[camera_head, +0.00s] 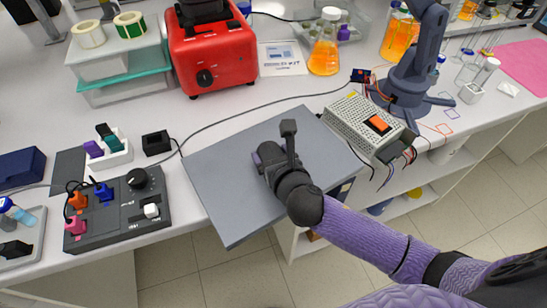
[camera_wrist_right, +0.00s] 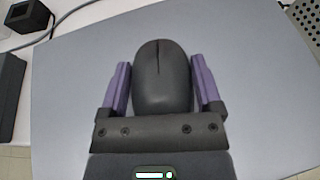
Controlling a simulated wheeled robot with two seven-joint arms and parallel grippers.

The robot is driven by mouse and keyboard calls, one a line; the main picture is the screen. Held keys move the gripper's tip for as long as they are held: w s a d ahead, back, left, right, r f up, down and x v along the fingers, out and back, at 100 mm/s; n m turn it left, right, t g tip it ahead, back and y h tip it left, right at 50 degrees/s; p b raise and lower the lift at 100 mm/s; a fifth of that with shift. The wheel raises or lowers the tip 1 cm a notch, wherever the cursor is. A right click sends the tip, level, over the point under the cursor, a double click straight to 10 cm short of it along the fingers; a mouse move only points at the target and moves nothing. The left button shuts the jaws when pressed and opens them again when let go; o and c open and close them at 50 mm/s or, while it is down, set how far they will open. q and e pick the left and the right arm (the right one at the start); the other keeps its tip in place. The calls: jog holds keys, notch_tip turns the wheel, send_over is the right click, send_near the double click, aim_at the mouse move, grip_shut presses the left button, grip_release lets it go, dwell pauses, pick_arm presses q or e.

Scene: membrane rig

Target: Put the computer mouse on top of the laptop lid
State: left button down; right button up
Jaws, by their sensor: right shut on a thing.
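The closed laptop lid (camera_head: 225,185) is a flat grey panel at the middle of the bench, its near corner reaching past the front edge. It fills most of the right wrist view (camera_wrist_right: 65,120). My right gripper (camera_head: 264,160) is over the lid, reaching in from the lower right. In the right wrist view its purple fingers (camera_wrist_right: 163,88) stand on either side of the dark computer mouse (camera_wrist_right: 163,75), shut on it. The mouse is over the lid; I cannot tell whether it touches it. In the head view the gripper hides the mouse. My left gripper is not in view.
A grey control box with knobs (camera_head: 120,215) is left of the laptop. A perforated power supply (camera_head: 355,125) with wires stands close on its right. A red machine (camera_head: 213,52) and an orange flask (camera_head: 325,50) stand behind. A black cable runs behind the lid.

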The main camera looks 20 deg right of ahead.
jog(key=shift+r, duration=0.1)
jog(key=o, duration=1.1)
jog(key=shift+s+r, duration=0.15)
jog(key=shift+s, duration=0.1)
jog(key=p+v, duration=0.3)
jog(key=v, duration=0.8)
jog(key=shift+w+d, duration=0.1)
jog(key=shift+s+r, duration=0.15)
jog(key=shift+s, duration=0.2)
